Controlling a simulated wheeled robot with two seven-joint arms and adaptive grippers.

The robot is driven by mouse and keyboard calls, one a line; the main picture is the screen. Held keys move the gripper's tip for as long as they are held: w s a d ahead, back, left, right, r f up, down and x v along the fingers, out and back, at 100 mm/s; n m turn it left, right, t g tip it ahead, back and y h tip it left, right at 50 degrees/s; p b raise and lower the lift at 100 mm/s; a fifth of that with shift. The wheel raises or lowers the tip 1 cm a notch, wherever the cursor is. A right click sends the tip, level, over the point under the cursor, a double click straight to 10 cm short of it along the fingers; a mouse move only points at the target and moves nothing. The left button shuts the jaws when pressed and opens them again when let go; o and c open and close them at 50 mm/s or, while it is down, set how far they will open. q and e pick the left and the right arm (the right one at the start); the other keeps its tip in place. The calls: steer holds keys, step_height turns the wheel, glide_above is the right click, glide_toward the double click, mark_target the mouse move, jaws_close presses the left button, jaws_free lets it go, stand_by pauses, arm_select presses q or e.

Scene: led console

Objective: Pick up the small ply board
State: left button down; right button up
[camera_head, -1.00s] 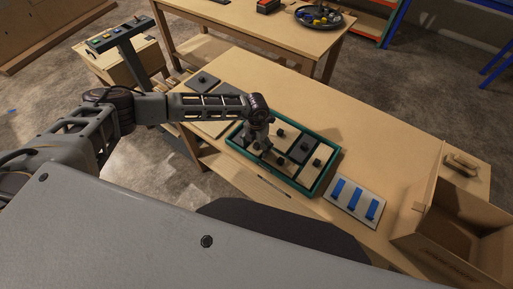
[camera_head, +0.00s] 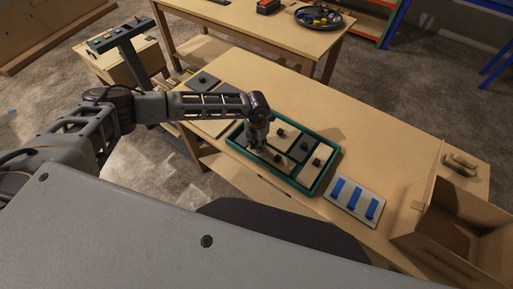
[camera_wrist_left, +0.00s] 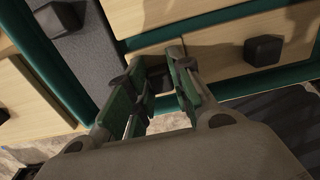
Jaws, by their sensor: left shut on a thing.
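My left gripper (camera_head: 257,143) points down over the left part of the teal tray (camera_head: 333,172). In the left wrist view its fingers (camera_wrist_left: 157,80) are shut on a dark knob between the pads. That knob appears to belong to the small ply board (camera_wrist_left: 160,48), a pale wooden piece mostly hidden by the fingers. The board appears to sit in the tray; I cannot tell whether it is raised. Other pale and grey boards with black knobs lie in the tray, such as a grey board (camera_head: 301,150). My right gripper is not in view.
A white panel with blue strips (camera_head: 354,200) lies right of the tray. An open cardboard box (camera_head: 455,228) stands at the table's right end. Grey and pale boards (camera_head: 203,82) lie left of the tray. The table behind the tray is clear.

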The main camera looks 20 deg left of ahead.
mark_target(256, 144)
arm_select(q)
steer(key=shift+s+a+f, duration=0.15)
steer(key=shift+s+f, duration=0.25)
steer(key=shift+f, duration=0.05)
steer(key=shift+w+r, duration=0.15)
steer(key=shift+r, duration=0.25)
step_height(256, 144, up, 10)
steer(key=shift+w+f+b, duration=0.15)
steer(key=shift+f+b, duration=0.1)
steer(key=shift+b, duration=0.6)
